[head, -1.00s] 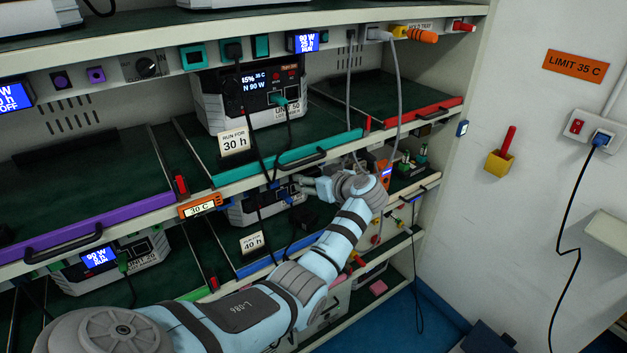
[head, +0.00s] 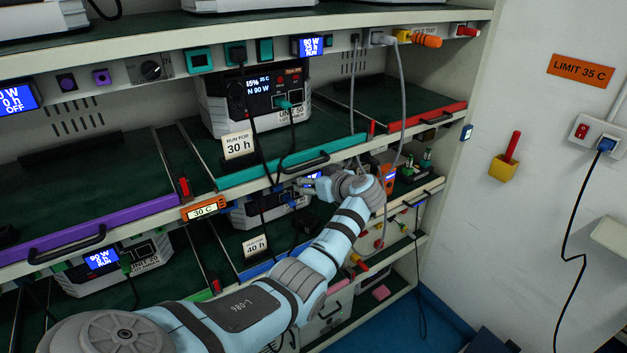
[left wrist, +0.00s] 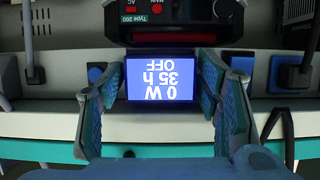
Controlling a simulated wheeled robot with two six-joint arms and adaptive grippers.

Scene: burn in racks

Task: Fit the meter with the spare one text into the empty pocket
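In the left wrist view a meter (left wrist: 162,78) with a lit blue screen stands on the shelf's front rail, its text upside down: 0 W, 35 h, OFF. My left gripper (left wrist: 162,88) has one finger on each side of it. The fingers look parted, with a thin gap at each side of the screen; contact is hard to judge. In the head view my left gripper (head: 312,185) is at the rail below the teal-edged shelf, partly hiding the meter. I cannot make out an empty pocket. My right gripper is not in view.
A unit (head: 255,97) with a 30 h card stands on the teal-edged shelf above. Its black cables and a grey cable (head: 404,95) hang close to my gripper. An orange-framed meter (head: 389,178) is just right of my wrist. Other meters show on the upper rail (head: 311,46).

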